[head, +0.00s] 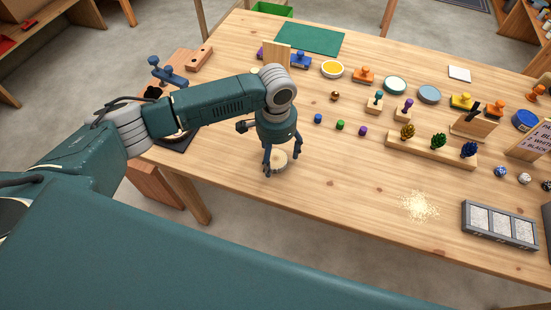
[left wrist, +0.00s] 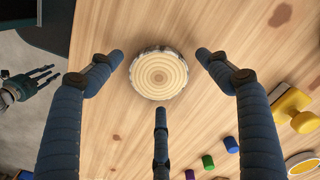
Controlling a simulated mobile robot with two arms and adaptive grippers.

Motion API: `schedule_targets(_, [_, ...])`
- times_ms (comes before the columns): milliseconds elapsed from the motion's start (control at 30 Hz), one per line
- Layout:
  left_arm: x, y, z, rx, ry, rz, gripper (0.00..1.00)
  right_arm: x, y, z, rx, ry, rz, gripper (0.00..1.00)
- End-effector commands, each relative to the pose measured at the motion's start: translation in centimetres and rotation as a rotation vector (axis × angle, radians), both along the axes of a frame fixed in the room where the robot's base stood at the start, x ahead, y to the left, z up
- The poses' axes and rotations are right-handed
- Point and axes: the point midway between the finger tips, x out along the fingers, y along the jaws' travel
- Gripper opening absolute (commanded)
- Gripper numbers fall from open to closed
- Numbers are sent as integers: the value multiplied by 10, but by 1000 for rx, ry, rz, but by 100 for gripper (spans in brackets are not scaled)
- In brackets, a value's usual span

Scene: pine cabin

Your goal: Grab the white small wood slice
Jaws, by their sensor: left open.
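A small pale wood slice (head: 280,158) with a bark rim lies on the table near its front left edge. In the left wrist view the slice (left wrist: 158,74) shows growth rings and sits in the gap between my fingertips. My left gripper (head: 278,168) points down over it, open. In the left wrist view its three fingers (left wrist: 160,58) are spread around the slice, with visible gaps. My right gripper (left wrist: 32,84) shows small at the left edge of the left wrist view, over the floor, its fingers spread and empty.
Blue (head: 318,118), green (head: 340,125) and purple (head: 362,131) pegs stand right of the slice. A pinecone rack (head: 430,152), a crumb pile (head: 419,206) and a grey tray (head: 500,224) lie farther right. A dark mat (head: 178,143) is at the left edge.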

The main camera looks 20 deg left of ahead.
Motion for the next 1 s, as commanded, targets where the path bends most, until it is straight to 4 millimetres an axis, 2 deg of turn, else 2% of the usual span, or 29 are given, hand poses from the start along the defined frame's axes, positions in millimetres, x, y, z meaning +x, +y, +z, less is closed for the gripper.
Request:
schedule_targets(67, [0, 0, 0, 0, 0, 0, 78, -4, 0, -1, -1, 7, 0, 31])
schedule_targets(300, [0, 0, 0, 0, 0, 0, 32, -15, -1, -1, -3, 22, 0, 31])
schedule_targets(333, [0, 0, 0, 0, 0, 0, 29, -15, -1, -1, -3, 22, 0, 31])
schedule_targets(767, [1, 0, 5, -1, -1, 0, 29, -13, -4, -2, -5, 19, 0, 31])
schedule_targets(867, [1, 0, 13, -1, -1, 0, 29, -12, -5, -3, -6, 18, -1, 31])
schedule_targets(1000, [2, 0, 35, -2, -5, 0, 29, -11, -5, -6, -7, 16, -1, 31])
